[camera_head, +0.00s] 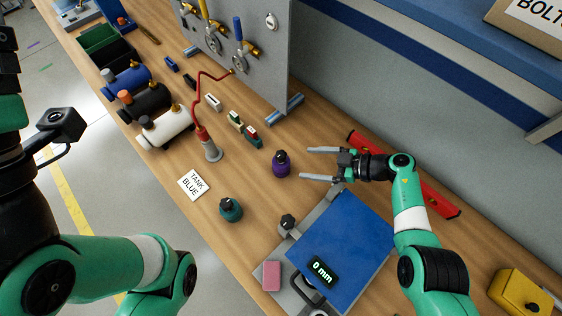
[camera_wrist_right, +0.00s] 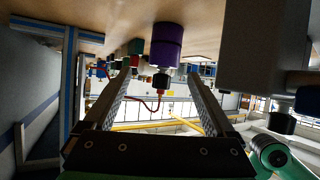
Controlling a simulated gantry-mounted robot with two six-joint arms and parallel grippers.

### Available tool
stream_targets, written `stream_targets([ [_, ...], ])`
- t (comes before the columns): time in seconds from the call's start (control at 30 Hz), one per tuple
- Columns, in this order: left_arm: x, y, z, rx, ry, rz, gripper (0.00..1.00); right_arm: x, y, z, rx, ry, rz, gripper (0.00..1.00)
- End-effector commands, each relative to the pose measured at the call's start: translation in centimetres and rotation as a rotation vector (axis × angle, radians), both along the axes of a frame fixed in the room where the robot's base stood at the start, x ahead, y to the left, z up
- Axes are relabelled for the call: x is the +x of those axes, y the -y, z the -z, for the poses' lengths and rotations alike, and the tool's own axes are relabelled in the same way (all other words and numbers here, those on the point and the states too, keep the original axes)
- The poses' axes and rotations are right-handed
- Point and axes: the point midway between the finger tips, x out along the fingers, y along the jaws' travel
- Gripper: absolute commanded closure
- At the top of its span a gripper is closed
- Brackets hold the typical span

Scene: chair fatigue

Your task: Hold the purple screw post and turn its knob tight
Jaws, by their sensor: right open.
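The purple screw post (camera_head: 281,168) stands upright on the wooden bench, with a dark knob (camera_head: 281,156) on top. My right gripper (camera_head: 306,164) is open to the right of the post, with its two fingers pointing at it. In the right wrist view the post (camera_wrist_right: 165,45) appears upside down ahead of the open fingers (camera_wrist_right: 160,78), lined up with the gap between them and not held. Its knob (camera_wrist_right: 160,83) shows below it there.
A teal post (camera_head: 231,211) with a dark knob stands front left of the purple one. A blue-topped test plate (camera_head: 345,235) and a pink block (camera_head: 271,276) lie in front. A red level (camera_head: 440,197) lies behind my right arm.

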Motion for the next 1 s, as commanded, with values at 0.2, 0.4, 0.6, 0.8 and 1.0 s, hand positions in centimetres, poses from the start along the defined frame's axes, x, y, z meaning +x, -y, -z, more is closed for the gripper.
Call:
stream_targets([
  [0.2, 0.0, 0.0, 0.1, 0.0, 0.0, 0.0, 0.0, -0.8, 0.4, 1.0, -0.021, -0.057, -0.009, 0.1],
  [0.4, 0.0, 0.0, 1.4, 0.0, 0.0, 0.0, 0.0, -0.5, -0.7, 1.9, -0.021, -0.054, -0.01, 0.1],
  [0.6, 0.0, 0.0, 4.5, 0.0, 0.0, 0.0, 0.0, 0.4, -3.4, 3.9, -0.021, -0.051, -0.012, 0.1],
  [0.8, 0.0, 0.0, 7.1, 0.0, 0.0, 0.0, 0.0, 1.3, -6.1, 5.2, -0.02, -0.05, -0.01, 0.1],
  [1.0, 0.0, 0.0, 8.5, 0.0, 0.0, 0.0, 0.0, 1.8, -7.7, 5.8, -0.02, -0.051, -0.009, 0.1],
])
